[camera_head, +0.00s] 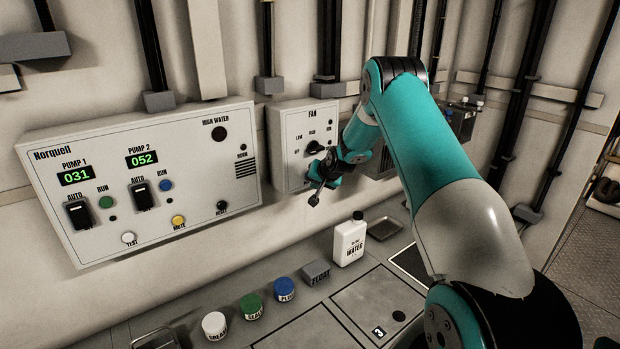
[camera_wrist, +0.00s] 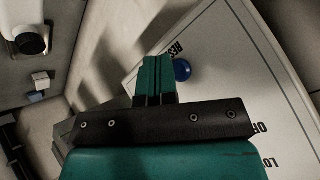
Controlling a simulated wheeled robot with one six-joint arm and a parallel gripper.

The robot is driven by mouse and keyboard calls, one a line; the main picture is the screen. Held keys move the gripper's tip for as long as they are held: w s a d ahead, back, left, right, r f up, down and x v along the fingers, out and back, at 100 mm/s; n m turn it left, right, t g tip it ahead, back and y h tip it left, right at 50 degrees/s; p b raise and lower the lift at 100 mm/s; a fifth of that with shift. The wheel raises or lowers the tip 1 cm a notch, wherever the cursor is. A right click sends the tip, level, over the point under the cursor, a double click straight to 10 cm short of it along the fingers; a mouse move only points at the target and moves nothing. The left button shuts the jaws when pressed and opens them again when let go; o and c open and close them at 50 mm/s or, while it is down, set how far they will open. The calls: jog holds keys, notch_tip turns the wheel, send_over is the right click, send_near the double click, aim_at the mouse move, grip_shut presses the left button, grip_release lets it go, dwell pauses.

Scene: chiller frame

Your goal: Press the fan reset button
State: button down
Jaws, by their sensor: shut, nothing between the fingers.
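The fan box (camera_head: 282,130) is a pale panel on the wall with the label FAN, a black dial (camera_head: 313,147) and speed marks. The wrist view shows its face (camera_wrist: 235,75) close up and turned, with a blue round button (camera_wrist: 182,70) beside partly hidden lettering that starts "RES". My gripper (camera_head: 314,171) is at the lower part of the fan box in the head view, where it hides the button. In the wrist view my gripper's teal fingers (camera_wrist: 157,60) are shut and empty. Their tips appear just left of the blue button; I cannot tell whether they touch it.
A larger Norquell pump panel (camera_head: 110,165) with switches and coloured buttons hangs left of the fan box. Below, the bench holds a white water bottle (camera_head: 349,243), a grey float block (camera_head: 316,272) and several lidded jars. Black vertical pipes run up the wall.

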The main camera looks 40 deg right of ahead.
jog(key=shift+s+a, duration=0.15)
jog(key=shift+s, duration=2.35)
jog(key=shift+a, duration=0.1)
